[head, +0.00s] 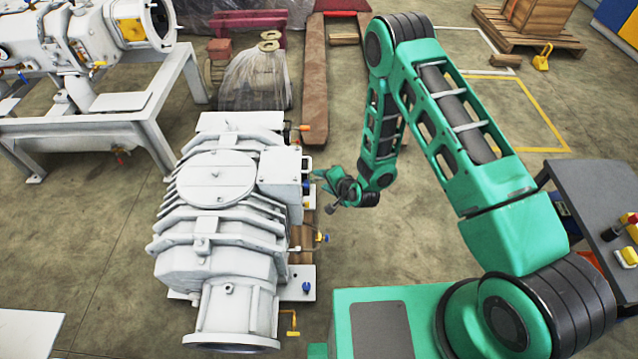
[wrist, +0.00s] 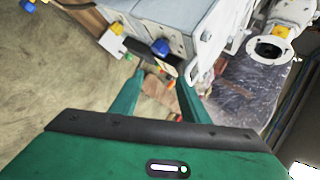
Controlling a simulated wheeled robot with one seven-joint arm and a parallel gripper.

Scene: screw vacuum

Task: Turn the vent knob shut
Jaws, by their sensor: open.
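The white screw vacuum pump (head: 215,180) stands at centre left in the head view. Small blue knobs sit on its right side; I cannot tell for certain which is the vent knob. One blue knob (wrist: 160,47) on the white box shows in the wrist view, just beyond my fingertips and roughly in line with the gap between them. It appears apart from both fingers. My gripper (wrist: 160,80) is open and empty, its two green fingers spread. In the head view my gripper (head: 321,180) is close to the right of the pump's box.
A second white machine (head: 90,45) stands at the upper left. A wrapped bundle (head: 255,80) lies behind the pump.

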